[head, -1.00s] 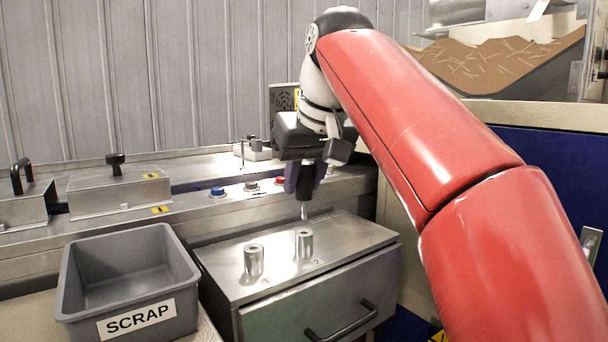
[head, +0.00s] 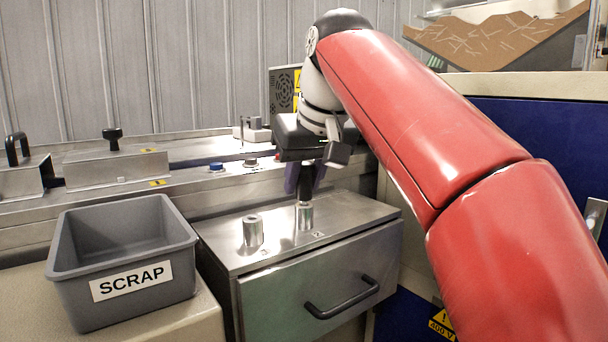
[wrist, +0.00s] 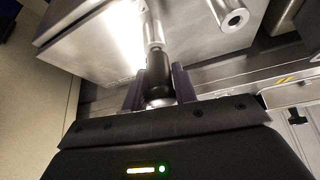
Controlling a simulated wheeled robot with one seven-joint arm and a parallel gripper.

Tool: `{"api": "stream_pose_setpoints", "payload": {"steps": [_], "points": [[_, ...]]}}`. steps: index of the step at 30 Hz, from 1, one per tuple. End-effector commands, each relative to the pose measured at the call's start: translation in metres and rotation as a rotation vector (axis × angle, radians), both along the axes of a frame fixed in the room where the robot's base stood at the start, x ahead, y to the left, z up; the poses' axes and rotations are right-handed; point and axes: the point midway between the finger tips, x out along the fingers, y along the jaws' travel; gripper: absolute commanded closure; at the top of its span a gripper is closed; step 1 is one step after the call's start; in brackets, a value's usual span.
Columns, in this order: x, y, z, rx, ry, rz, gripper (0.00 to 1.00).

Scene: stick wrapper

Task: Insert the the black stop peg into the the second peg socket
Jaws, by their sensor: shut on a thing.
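My gripper (head: 305,188) is shut on the black stop peg (head: 304,196), which is upright over the second peg socket (head: 305,219), the right one of two metal cylinders on the cabinet top. The peg's black handle ends right at the socket's rim in the head view. Its thin metal pin no longer shows below the handle and appears to be inside the socket; how deep, I cannot tell. In the wrist view the black peg (wrist: 158,76) lies between both fingers, in line with the socket. The first socket (head: 253,231) stands empty to the left.
A grey SCRAP bin (head: 125,262) stands left of the steel cabinet (head: 225,247). The cabinet top around the sockets is otherwise clear.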

Motion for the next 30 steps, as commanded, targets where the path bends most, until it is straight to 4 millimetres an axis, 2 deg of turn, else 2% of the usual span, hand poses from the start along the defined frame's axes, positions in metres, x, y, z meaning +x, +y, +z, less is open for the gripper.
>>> {"api": "stream_pose_setpoints", "payload": {"steps": [22,23,28,30], "points": [[0.0,0.0,-0.0044,0.0,-0.001,0.0,0.95],[0.0,0.0,-0.0038,0.0,-0.001,0.0,0.68],[0.0001,-0.0001,-0.0038,0.0,-0.001,0.0,0.47],[0.0,-0.0001,-0.0038,0.0,-0.001,0.0,0.47]]}}
